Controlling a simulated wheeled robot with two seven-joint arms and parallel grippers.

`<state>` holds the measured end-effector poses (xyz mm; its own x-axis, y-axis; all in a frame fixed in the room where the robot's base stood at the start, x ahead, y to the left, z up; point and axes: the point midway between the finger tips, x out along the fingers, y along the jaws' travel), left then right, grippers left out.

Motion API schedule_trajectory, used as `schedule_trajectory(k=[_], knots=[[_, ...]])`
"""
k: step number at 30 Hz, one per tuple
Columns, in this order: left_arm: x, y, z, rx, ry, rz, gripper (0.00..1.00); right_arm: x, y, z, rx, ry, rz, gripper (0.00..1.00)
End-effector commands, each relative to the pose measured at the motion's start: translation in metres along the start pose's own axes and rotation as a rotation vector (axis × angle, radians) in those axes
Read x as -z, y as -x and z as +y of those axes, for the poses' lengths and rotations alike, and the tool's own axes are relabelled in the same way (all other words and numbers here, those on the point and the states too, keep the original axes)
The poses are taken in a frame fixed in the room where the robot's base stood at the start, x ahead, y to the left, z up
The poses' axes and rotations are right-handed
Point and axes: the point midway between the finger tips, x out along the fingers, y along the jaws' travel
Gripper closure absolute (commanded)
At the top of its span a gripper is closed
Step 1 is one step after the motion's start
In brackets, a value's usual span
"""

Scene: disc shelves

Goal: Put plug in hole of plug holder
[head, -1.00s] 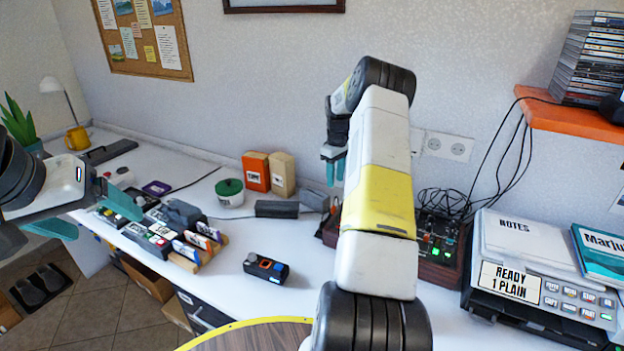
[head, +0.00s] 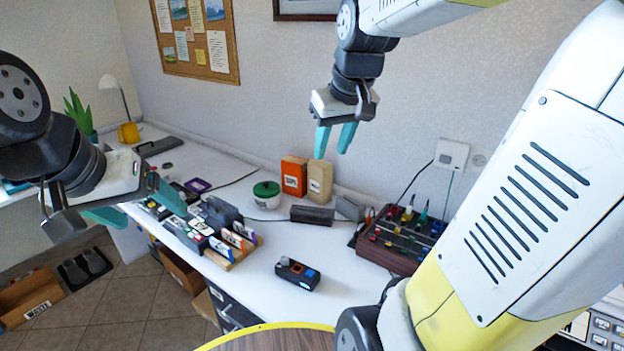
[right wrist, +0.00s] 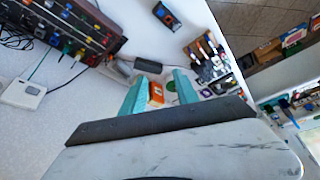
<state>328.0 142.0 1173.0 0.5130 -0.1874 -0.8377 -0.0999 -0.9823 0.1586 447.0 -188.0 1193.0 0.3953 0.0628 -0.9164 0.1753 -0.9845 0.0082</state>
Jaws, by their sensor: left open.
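A brown box with rows of coloured knobs and plugs (head: 385,252) stands against the wall; it also shows in the right wrist view (right wrist: 98,22). I take it as the plug holder, but its holes are too small to make out. A yellow plug (head: 407,214) and a green one (head: 424,211) stand upright at it. I cannot tell which plug is the task's. My right gripper (head: 336,140) is open and empty, high above the table, left of the box; its fingers show in the right wrist view (right wrist: 160,84). My left gripper (head: 135,203) is open and empty at the far left.
A black device (head: 298,274) lies on the white table, with clear surface around it. Orange (head: 294,177) and tan (head: 320,181) boxes, and a green-lidded tub (head: 266,196), stand at the back. A wall socket (head: 452,153) has cables hanging near the brown box.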

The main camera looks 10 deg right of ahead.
Motion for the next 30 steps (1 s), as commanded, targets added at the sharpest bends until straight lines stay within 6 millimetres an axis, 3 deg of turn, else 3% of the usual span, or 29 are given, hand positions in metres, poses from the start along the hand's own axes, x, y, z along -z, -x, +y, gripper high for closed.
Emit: schedule_trajectory(k=[1,6,12,30], knots=[[0.000,0.000,0.000,0.000,0.000,0.000,0.19,-0.019,0.011,-0.013,0.013,-0.019,0.032,0.63],[0.000,0.000,0.000,0.000,0.000,0.000,0.19,-0.070,0.025,-0.046,0.064,-0.088,0.104,0.63],[0.000,0.000,0.000,0.000,0.000,0.000,0.19,-0.103,0.026,-0.064,0.107,-0.136,0.147,0.63],[0.000,0.000,0.000,0.000,0.000,0.000,0.19,-0.107,0.026,-0.067,0.113,-0.144,0.151,0.63]])
